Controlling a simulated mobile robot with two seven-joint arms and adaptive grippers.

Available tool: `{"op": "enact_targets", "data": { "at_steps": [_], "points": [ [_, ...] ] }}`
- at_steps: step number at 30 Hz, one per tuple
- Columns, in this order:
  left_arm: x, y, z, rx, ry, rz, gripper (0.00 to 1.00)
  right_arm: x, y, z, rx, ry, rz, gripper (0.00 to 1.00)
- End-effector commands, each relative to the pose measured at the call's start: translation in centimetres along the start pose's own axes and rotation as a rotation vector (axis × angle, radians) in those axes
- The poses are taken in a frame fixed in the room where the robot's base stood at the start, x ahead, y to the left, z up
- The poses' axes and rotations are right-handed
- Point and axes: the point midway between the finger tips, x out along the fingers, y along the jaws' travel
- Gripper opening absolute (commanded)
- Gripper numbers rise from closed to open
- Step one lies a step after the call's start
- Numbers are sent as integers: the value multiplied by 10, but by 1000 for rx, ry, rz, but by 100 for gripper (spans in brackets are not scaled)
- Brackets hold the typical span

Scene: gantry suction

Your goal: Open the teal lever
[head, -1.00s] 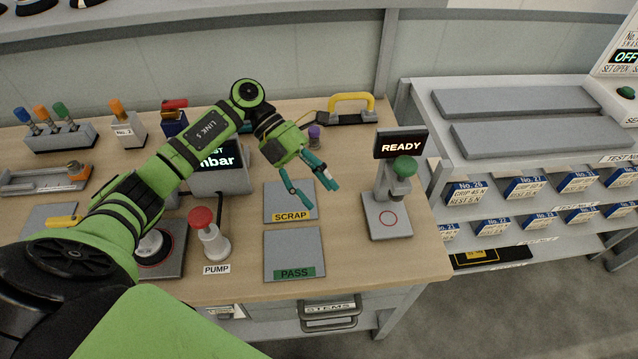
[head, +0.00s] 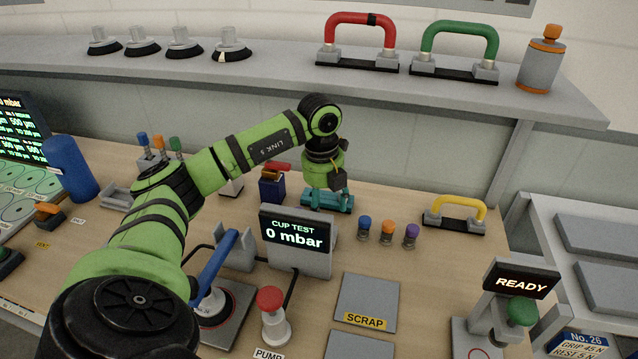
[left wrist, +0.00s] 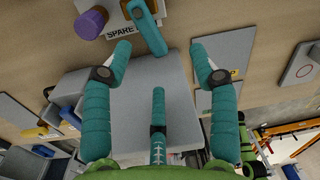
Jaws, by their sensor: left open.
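I cannot make out a teal-coloured lever for certain in either view. In the head view a blue lever (head: 213,258) slants upward beside the cup test display (head: 297,240), and a red handle (head: 277,167) sits on a dark blue block (head: 271,188). My left gripper (head: 327,201) is behind the display with its teal fingers spread low. In the left wrist view the gripper (left wrist: 160,70) is open and empty over a grey panel (left wrist: 150,115). A teal piece at the top looks like another finger, but I cannot tell. My right gripper is out of view.
Blue (head: 364,228), orange (head: 387,233) and purple (head: 411,236) capped pieces stand right of the gripper. The red-knobbed pump (head: 271,315) and scrap plate (head: 367,303) are nearer. A shelf (head: 300,75) overhangs the back.

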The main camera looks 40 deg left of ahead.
Motion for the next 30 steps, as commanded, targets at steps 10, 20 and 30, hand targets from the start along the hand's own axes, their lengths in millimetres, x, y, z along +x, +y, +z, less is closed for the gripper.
{"op": "enact_targets", "data": {
  "at_steps": [10, 20, 30],
  "points": [
    [31, 20, -2, 29, 16, 72, 60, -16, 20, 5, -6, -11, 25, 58],
    [69, 22, -2, 29, 13, 67, 60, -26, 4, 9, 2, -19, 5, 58],
    [72, 22, -1, 29, 11, 66, 40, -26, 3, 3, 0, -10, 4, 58]
  ]
}}
